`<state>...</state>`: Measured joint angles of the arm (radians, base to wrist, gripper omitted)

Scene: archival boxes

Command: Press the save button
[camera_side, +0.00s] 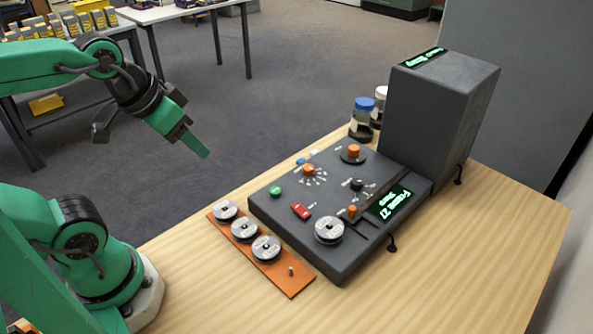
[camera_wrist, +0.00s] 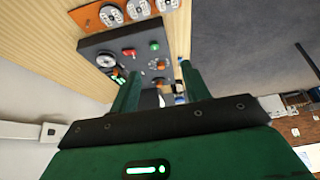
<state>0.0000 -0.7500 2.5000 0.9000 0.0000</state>
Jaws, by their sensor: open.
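A dark grey control panel (camera_side: 290,235) lies on the wooden table. I cannot read which one is labelled save. My gripper (camera_side: 196,141) is open and empty in the air, left of and above the panel, touching nothing. It also shows in the wrist view (camera_wrist: 159,82).
The panel also has orange knobs (camera_side: 308,170), a reel (camera_side: 329,230) and a lit screen (camera_side: 390,202). An orange strip with reels (camera_side: 286,279) lies in front. A tall grey box (camera_side: 440,115) and jars (camera_side: 363,110) stand behind. The air between gripper and panel is clear.

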